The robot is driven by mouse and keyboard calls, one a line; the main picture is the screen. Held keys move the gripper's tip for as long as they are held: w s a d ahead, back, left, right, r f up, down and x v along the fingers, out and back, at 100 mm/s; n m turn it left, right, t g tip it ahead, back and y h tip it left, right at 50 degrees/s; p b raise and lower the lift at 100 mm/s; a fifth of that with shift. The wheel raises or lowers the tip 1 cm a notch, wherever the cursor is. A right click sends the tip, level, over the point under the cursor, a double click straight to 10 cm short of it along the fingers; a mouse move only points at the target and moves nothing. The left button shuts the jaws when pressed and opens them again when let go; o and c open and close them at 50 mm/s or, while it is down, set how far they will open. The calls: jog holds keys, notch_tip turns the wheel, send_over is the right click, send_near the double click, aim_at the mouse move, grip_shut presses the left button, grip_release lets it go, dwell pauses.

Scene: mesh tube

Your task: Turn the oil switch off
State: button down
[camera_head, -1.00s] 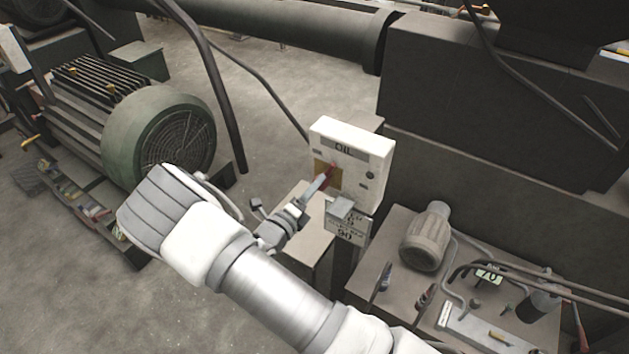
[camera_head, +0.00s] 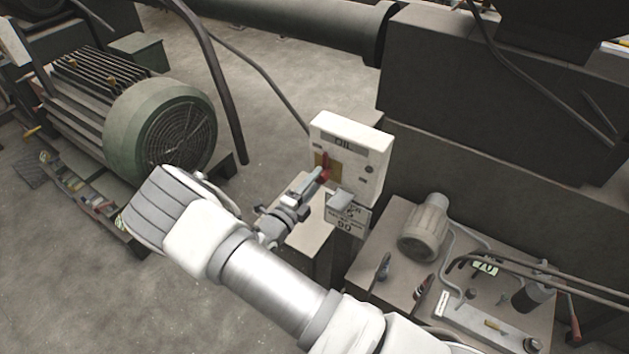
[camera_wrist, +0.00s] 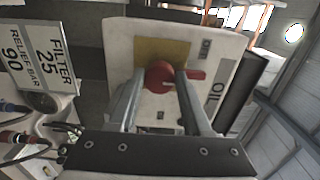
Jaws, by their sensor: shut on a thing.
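The oil switch box (camera_head: 352,148) is a white box labelled OIL on a post, in the middle of the head view. Its red switch knob (camera_head: 325,176) sits on a yellow plate at the box's left side. In the wrist view the red knob (camera_wrist: 159,76) lies between my two fingers, with a red lever part showing past the right finger. My gripper (camera_wrist: 160,84) is shut on the knob, one finger on each side. In the head view my gripper (camera_head: 316,180) reaches the box front from the lower left and partly hides the knob.
A large green motor (camera_head: 150,130) stands at left. A bench (camera_head: 370,262) with a small motor (camera_head: 424,228) and hoses is at lower right. Dark machinery (camera_head: 470,90) stands behind.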

jog(key=shift+c, duration=1.7)
grip_release()
jog(key=b+v, duration=0.2)
jog(key=v, duration=1.5)
jog(key=shift+s, duration=0.25)
jog(key=shift+a, duration=0.1)
